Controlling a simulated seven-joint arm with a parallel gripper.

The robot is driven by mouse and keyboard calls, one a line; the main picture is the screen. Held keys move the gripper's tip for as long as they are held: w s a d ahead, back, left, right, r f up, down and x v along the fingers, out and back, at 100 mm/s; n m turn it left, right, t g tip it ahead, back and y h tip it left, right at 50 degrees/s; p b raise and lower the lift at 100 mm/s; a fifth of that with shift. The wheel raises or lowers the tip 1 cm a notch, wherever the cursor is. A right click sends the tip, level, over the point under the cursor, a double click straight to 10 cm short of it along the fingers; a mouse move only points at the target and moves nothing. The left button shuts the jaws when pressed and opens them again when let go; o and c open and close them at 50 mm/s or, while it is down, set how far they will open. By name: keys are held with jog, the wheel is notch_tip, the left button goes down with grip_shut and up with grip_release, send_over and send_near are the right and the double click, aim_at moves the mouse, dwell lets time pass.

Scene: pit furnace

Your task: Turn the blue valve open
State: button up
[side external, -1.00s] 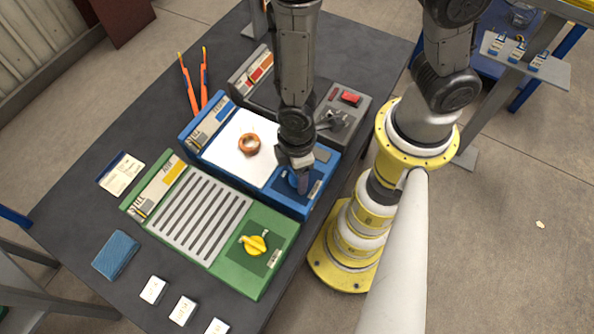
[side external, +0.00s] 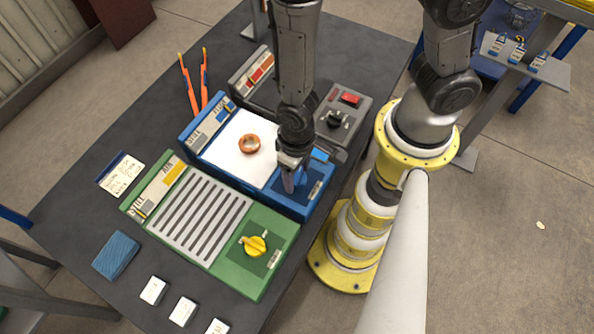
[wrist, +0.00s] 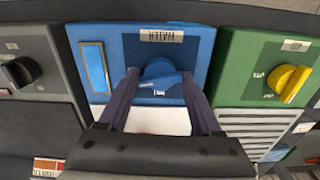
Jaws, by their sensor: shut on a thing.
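The blue valve (wrist: 158,69) is a round knob with a raised bar on the blue unit (wrist: 200,38), under a label reading WATER. The bar lies roughly crosswise in the wrist view, slightly tilted. My gripper (wrist: 161,78) points down with one finger at each side of the valve, shut on it. In the side view my gripper (side external: 292,184) is over the right end of the blue unit and mostly hides the valve.
A green unit (side external: 215,262) with a yellow valve (side external: 254,245) sits on one side. A grey unit with a black knob (side external: 335,119) sits on the other. A copper ring (side external: 249,144) rests on the white plate (side external: 228,160).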

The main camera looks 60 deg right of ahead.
jog(key=shift+m, duration=1.1)
jog(key=o, duration=1.1)
